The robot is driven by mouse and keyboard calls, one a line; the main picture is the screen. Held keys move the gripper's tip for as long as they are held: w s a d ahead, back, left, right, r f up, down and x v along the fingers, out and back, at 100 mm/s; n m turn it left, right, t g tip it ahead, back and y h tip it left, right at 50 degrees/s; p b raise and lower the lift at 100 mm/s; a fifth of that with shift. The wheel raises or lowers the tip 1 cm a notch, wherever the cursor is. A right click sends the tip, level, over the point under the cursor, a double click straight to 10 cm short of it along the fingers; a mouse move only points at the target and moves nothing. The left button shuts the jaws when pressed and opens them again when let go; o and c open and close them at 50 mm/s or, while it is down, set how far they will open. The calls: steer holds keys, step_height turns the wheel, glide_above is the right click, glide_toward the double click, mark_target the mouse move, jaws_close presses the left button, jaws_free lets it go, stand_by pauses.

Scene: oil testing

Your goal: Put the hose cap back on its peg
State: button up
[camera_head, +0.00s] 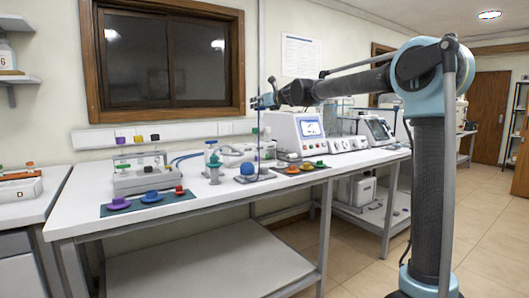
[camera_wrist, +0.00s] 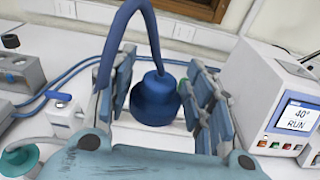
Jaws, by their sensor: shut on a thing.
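The hose cap (camera_wrist: 154,102) is a dark blue stepped round piece with a blue hose (camera_wrist: 122,32) arching up from it. It sits between the two fingers of my gripper (camera_wrist: 162,88) in the wrist view, and the gripper is shut on it. In the head view my gripper (camera_head: 264,101) is raised well above the bench, in front of the wall. The cap is too small there to make out clearly. I cannot tell for certain which thing is its peg.
A dark mat (camera_head: 104,212) with purple, blue and red pieces lies at the bench's front left. A blue round object (camera_head: 247,169) stands below my gripper. A white instrument (camera_head: 284,132) with a screen stands to the right. Small coloured pieces line the wall rail (camera_head: 183,132).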

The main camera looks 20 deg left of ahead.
steer(key=s+d+f, duration=0.1)
steer(key=f, duration=0.6)
steer(key=s+d+f, duration=0.1)
steer(key=s+f, duration=0.1)
steer(key=f, duration=0.5)
steer(key=s+d+f, duration=0.1)
steer(key=f, duration=0.6)
steer(key=shift+s, duration=0.15)
steer(key=shift+f, duration=2.65)
steer(key=shift+s+d+f, duration=0.1)
steer(key=shift+f, duration=0.4)
steer(key=o, duration=0.7)
steer(key=shift+o, duration=0.2)
steer(key=shift+d, duration=0.1)
steer(key=v, duration=1)
steer(key=shift+s+d, duration=0.25)
steer(key=shift+d, duration=0.05)
steer(key=shift+d, duration=0.1)
